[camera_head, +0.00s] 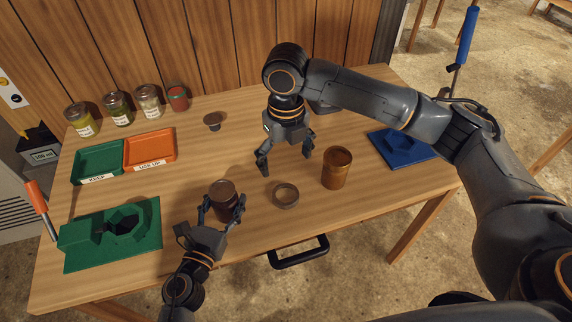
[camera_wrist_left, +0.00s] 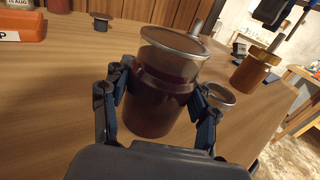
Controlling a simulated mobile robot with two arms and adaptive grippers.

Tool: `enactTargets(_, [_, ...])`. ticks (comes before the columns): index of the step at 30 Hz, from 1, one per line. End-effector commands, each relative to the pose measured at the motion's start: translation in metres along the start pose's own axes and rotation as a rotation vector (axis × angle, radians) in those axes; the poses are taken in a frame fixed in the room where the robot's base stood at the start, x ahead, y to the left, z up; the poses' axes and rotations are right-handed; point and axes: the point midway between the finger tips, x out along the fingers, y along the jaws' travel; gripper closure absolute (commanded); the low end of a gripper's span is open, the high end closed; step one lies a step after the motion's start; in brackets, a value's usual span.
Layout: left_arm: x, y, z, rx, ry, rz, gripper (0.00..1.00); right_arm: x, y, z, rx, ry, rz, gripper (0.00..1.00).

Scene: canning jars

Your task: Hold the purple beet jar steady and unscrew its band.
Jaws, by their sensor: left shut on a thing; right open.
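The dark purple-brown beet jar (camera_head: 222,207) stands upright near the table's front edge. My left gripper (camera_head: 221,202) is shut on its sides; the left wrist view also shows the jar (camera_wrist_left: 158,105) between the fingers. A flat round lid (camera_wrist_left: 175,43) covers its top; I cannot tell whether a band is around it. A metallic ring (camera_head: 285,195), which looks like a band, lies on the table just right of the jar. My right gripper (camera_head: 285,164) is open and empty, pointing down above the table, behind the ring and apart from the jar.
An amber jar (camera_head: 336,170) stands right of the ring. A small dark cup-like piece (camera_head: 212,121) sits behind. Green (camera_head: 99,162) and orange (camera_head: 150,150) trays, a green fixture (camera_head: 140,243) and several jars occupy the left. A blue mat (camera_head: 400,150) lies at right.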

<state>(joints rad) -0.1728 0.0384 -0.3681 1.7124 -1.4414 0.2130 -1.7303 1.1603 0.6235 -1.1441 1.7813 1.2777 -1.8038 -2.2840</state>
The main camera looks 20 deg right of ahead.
Motion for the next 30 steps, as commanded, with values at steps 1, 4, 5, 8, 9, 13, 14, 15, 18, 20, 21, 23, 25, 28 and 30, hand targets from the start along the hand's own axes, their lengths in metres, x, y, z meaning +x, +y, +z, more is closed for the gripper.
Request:
enactTargets(1, [0.0,0.0,-0.001,0.0,0.002,0.001,0.78,0.0,0.0,0.0,0.0,0.0,0.0,0.13])
enactTargets(4, [0.0,0.0,-0.001,0.0,0.002,0.001,0.78,0.0,0.0,0.0,0.0,0.0,0.0,0.13])
enactTargets(5, [0.0,0.0,-0.001,0.0,0.002,0.001,0.78,0.0,0.0,0.0,0.0,0.0,0.0,0.13])
enactTargets(8, [0.0,0.0,-0.001,0.0,0.002,0.001,0.78,0.0,0.0,0.0,0.0,0.0,0.0,0.13])
enactTargets(9, [0.0,0.0,-0.001,0.0,0.002,0.001,0.78,0.0,0.0,0.0,0.0,0.0,0.0,0.13])
enactTargets(13, [0.0,0.0,-0.001,0.0,0.002,0.001,0.14,0.0,0.0,0.0,0.0,0.0,0.0,0.13])
enactTargets(14, [0.0,0.0,-0.001,0.0,0.002,0.001,0.14,0.0,0.0,0.0,0.0,0.0,0.0,0.13])
enactTargets(15, [0.0,0.0,-0.001,0.0,0.001,0.001,0.14,0.0,0.0,0.0,0.0,0.0,0.0,0.13])
enactTargets(18, [0.0,0.0,-0.001,0.0,0.001,0.0,0.14,0.0,0.0,0.0,0.0,0.0,0.0,0.13])
enactTargets(20, [0.0,0.0,0.0,0.0,0.001,0.0,0.14,0.0,0.0,0.0,0.0,0.0,0.0,0.13])
enactTargets(21, [0.0,0.0,0.0,0.0,0.001,0.0,0.14,0.0,0.0,0.0,0.0,0.0,0.0,0.13])
enactTargets(23, [-0.001,0.0,0.0,0.0,0.001,0.0,0.14,0.0,0.0,0.0,0.0,0.0,0.0,0.13])
enactTargets(25, [-0.004,0.0,-0.001,0.0,0.001,0.001,0.14,0.0,0.0,0.0,0.0,0.0,0.0,0.13])
enactTargets(28, [-0.015,0.0,-0.002,-0.003,0.003,0.001,0.14,0.0,0.0,0.0,0.0,0.0,0.0,0.13])
enactTargets(30, [-0.028,0.0,-0.002,-0.001,0.004,0.001,0.14,0.0,0.0,0.0,0.0,0.0,0.0,0.13])
